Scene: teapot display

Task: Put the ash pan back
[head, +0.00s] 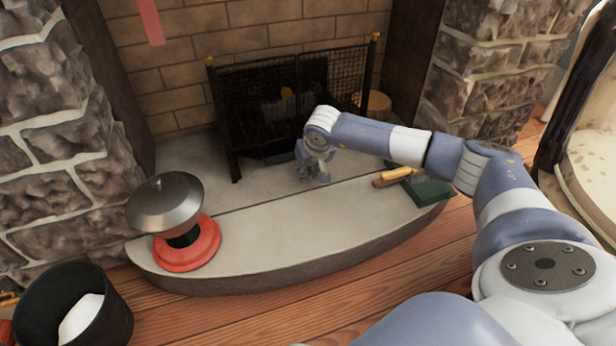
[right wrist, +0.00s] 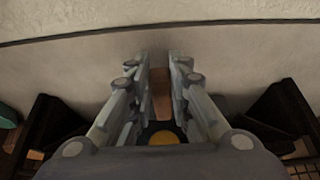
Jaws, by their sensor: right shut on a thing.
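My right gripper (head: 313,176) is low over the hearth, just in front of the black fire grate (head: 234,166). In the right wrist view the two fingers (right wrist: 161,66) are close together around a narrow brown piece (right wrist: 161,88), which looks like a handle. Most of that piece is hidden between the fingers, and I cannot tell for sure that it belongs to the ash pan. A low dark shape under the grate may be the pan, but shadow and my arm hide much of it. My left gripper is not in view.
A red-based stand with a metal dome (head: 165,205) is on the hearth's left end. A black bucket (head: 100,318) stands on the wooden floor. The middle front hearth is clear.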

